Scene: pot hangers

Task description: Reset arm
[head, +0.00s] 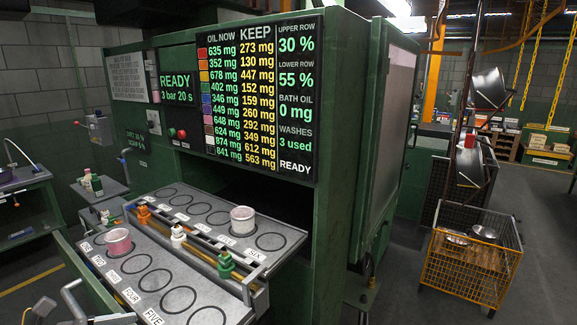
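Neither of my grippers can be made out in the head view. A green machine cabinet (341,150) stands in the middle with a lit display board (262,97). A grey tray with two rows of ringed places (160,297) sticks out from its front. A second white pot (243,220) stands in the back row near the right. Orange (144,214), white (178,236) and green (226,265) valve-like fittings sit between the rows.
At right, shiny pans (487,86) hang on a dark upright hanger. A yellow wire cart (470,258) holding metal lids stands below. A metal loop handle (72,300) shows at lower left. A side bench (25,182) is at far left. The floor between cabinet and cart looks clear.

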